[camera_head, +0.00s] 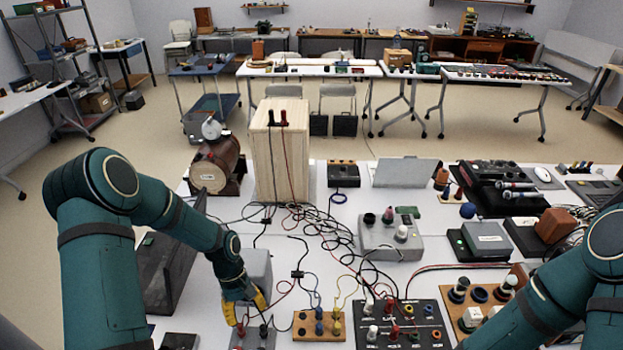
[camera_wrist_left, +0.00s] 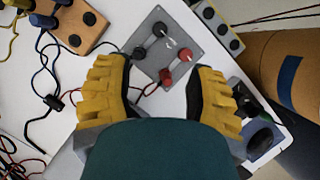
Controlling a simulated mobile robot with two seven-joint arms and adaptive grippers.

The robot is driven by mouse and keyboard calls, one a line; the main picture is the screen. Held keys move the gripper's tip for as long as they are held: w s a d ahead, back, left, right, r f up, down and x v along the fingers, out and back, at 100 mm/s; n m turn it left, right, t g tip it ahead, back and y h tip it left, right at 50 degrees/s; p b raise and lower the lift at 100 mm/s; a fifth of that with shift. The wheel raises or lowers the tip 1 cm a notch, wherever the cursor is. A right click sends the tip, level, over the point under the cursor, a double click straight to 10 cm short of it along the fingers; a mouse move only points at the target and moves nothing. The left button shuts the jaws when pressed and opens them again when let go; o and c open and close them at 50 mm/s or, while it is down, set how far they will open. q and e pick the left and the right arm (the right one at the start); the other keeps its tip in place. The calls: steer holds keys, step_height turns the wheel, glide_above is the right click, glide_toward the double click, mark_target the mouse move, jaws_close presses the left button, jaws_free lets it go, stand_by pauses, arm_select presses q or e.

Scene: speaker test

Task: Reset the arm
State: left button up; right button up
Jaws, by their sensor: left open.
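My left arm comes in from the left, and its left gripper (camera_head: 246,304) has yellow fingers pointing down over the front left of the white table. In the left wrist view the left gripper (camera_wrist_left: 158,68) is open, its fingers spread wide with nothing between them. Below and beyond the fingers is a small grey panel (camera_wrist_left: 157,33) with red and black terminals; I cannot tell the exact height above it. My right arm (camera_head: 560,300) enters at the lower right; its gripper is outside the view.
A light wooden speaker box (camera_head: 280,165) stands upright at the table's back left, with thin cables trailing from it. A wooden terminal block (camera_head: 300,327) lies right of my left gripper. A grey control box (camera_head: 390,240) and a dark panel (camera_head: 405,326) crowd the middle.

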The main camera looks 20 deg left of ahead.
arm_select(q)
steer(key=s+d+f+m+t+b, duration=0.1)
steer(key=s+d+f+m+b, duration=0.1)
steer(key=d, duration=0.4)
steer(key=s+d+f+m+t+b, duration=0.2)
steer(key=d+f+m+b, duration=0.1)
steer(key=d+f, duration=0.2)
steer(key=s+d+f+m+t+b, duration=0.1)
steer(key=s+d+f+m+b, duration=0.1)
steer(key=d, duration=0.4)
steer(key=shift+s+d+f+t+h+b, duration=0.15)
steer(key=shift+s+f+b, duration=0.05)
steer(key=shift+f+b, duration=0.3)
steer(key=shift+s+d+f+t+h+b, duration=0.15)
steer(key=shift+f+b, duration=0.2)
steer(key=shift+f, duration=0.25)
steer(key=shift+s+d+m, duration=0.1)
steer(key=shift+s+m, duration=0.05)
steer(key=shift+m, duration=0.15)
